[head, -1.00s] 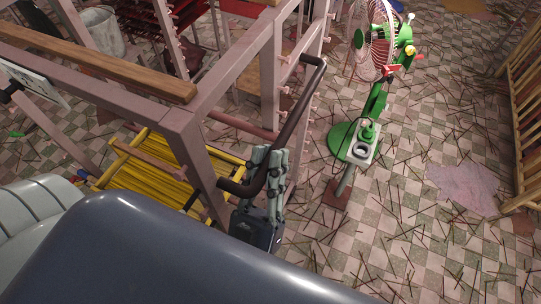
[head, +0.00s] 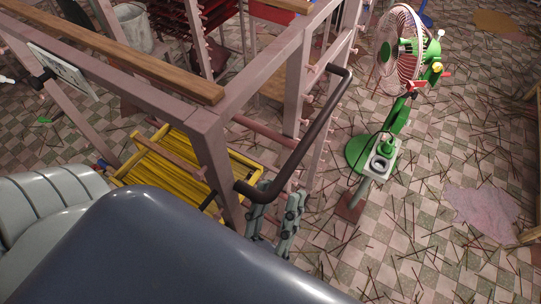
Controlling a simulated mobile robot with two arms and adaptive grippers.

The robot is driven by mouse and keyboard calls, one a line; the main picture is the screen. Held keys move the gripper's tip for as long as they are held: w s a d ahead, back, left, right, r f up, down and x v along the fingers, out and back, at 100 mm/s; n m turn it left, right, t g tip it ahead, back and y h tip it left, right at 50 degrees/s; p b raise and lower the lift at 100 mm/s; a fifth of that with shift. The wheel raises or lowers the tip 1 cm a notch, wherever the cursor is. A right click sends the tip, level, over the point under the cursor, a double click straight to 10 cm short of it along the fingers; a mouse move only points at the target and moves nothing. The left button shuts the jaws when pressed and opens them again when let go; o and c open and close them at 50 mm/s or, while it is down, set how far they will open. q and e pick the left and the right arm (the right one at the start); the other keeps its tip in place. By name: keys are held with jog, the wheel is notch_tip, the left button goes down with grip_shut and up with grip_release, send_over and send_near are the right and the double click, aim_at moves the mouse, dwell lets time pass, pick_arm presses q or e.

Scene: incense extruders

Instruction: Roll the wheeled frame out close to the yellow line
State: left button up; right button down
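The frame (head: 208,137) is a pale pinkish-grey metal structure with a wooden board on top. It fills the upper left of the head view; its wheels cannot be made out. A dark bent handle bar (head: 313,133) is fixed to its near right side. My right gripper is out of view. No yellow floor line is visible.
A green fan (head: 401,50) with a green round base stands right of the frame. A rack of yellow sticks (head: 172,166) is low beside the frame, and a grey bucket (head: 133,27) is behind. Thin sticks litter the checkered floor. A pale purplish patch (head: 481,209) lies at right.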

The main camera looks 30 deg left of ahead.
pick_arm(q)
jog(key=v, duration=0.6)
jog(key=shift+s+f, duration=0.2)
jog(key=shift+s, duration=0.05)
